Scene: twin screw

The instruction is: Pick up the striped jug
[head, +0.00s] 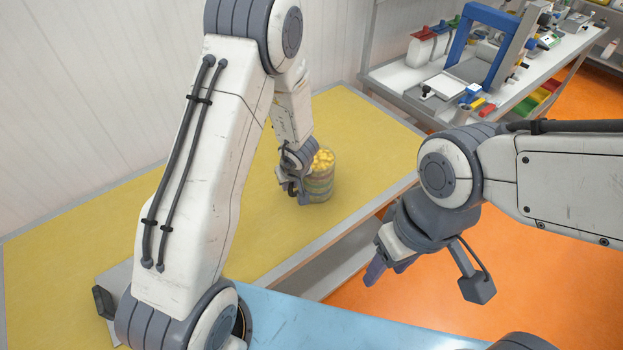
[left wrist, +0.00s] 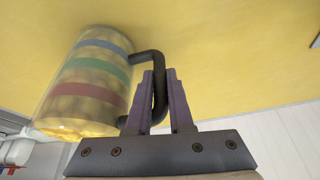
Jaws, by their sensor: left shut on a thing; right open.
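The striped jug (head: 321,178) is a see-through cylinder filled with yellow pieces, standing on the yellow table top. In the left wrist view the jug (left wrist: 85,85) shows blue, green and red bands and a dark handle (left wrist: 160,88). My left gripper (head: 297,190) is at the jug's left side in the head view. In the left wrist view its purple fingers (left wrist: 163,92) are shut on the handle. Whether the jug's base touches the table is hard to tell. My right gripper (head: 382,262) is open and empty, over the orange floor, away from the jug.
The yellow table top (head: 375,140) is clear around the jug. A white workbench (head: 400,76) with a blue frame (head: 462,42), coloured bins and tools stands at the back right. A blue surface (head: 330,325) is in front. A white wall (head: 90,90) borders the table.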

